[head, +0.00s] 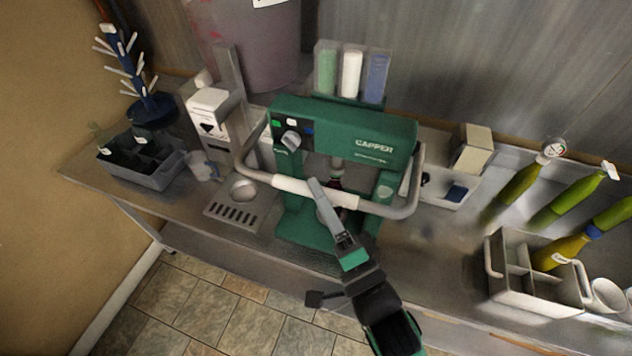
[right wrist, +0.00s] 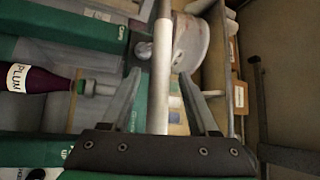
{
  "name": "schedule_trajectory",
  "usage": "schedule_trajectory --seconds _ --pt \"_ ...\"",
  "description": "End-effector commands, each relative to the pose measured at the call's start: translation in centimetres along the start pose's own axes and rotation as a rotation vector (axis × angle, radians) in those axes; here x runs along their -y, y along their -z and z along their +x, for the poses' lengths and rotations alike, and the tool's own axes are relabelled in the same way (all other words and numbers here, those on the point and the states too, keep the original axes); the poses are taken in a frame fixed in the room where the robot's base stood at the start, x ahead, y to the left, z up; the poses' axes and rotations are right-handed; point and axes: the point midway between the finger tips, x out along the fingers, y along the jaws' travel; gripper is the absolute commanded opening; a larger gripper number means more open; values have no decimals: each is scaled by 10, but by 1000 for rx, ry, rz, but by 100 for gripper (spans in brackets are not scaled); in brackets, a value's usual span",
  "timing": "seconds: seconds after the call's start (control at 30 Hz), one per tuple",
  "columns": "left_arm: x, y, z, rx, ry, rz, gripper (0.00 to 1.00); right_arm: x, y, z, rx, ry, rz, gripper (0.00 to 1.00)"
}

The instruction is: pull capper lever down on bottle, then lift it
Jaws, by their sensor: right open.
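The green capper (head: 345,135) stands on the metal bench in the middle of the head view. Its lever (head: 300,188) is a U-shaped grey bar with a pale grip, crossing the capper's front. My right gripper (head: 322,195) is at the lever's middle. In the right wrist view the lever bar (right wrist: 161,75) runs between the open fingers (right wrist: 160,100) of my right gripper. A dark red bottle with a plum label (right wrist: 38,78) lies beneath the capper's plunger in that view. In the head view the bottle is mostly hidden behind the lever. My left gripper is not in view.
A dark crate (head: 150,165) and a bottle tree (head: 125,70) stand at the left. A white-grey carrier (head: 512,285) and several green bottles stand at the right. A large bucket (head: 245,40) is behind. A slotted drip tray (head: 236,212) is left of the capper.

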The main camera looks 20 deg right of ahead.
Motion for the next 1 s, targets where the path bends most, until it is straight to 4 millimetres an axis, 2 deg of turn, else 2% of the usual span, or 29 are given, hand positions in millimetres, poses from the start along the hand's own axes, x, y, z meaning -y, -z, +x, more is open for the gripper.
schedule_trajectory --seconds 0.13,0.4,0.47,0.73,0.77,1.0 --pt "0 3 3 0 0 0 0 1 1 15 -1 1 0 61" --pt "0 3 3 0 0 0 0 -1 0 17 0 0 0 61" --pt "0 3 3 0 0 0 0 -1 0 17 0 0 0 52" --pt "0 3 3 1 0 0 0 0 0 17 0 0 0 3" --pt "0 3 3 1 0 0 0 0 0 17 0 0 0 0" --pt "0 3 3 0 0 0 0 0 0 17 0 0 0 0"
